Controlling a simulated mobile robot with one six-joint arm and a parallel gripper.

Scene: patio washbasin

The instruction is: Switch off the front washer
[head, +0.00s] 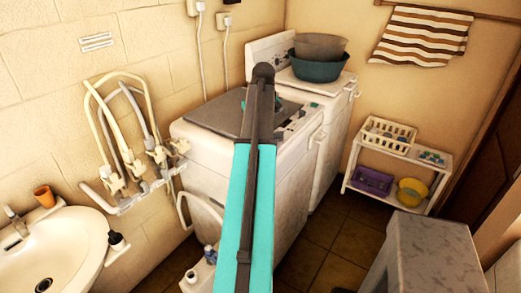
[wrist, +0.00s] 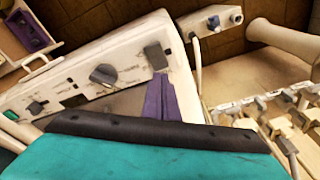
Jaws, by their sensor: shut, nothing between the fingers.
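The front washer (head: 212,163) is a white machine with a grey lid, against the left wall. Its control panel (head: 302,122) runs along the right side of the top, partly behind my arm. In the wrist view the panel (wrist: 75,88) slants across the left, with a dark grey round knob (wrist: 103,75), a dark rectangular switch (wrist: 155,56) and a small teal button (wrist: 37,107). My gripper (wrist: 158,80) shows as purple fingers, shut and empty, just below the dark switch in the picture. Contact is unclear. In the head view my arm hides most of the gripper.
A second white washer (head: 333,133) stands behind, with stacked basins (head: 319,60) on top. A sink (head: 60,255) and wall taps with hoses (head: 125,150) are at left. A low rack (head: 398,165) stands at right. Tiled floor (head: 335,235) between is clear.

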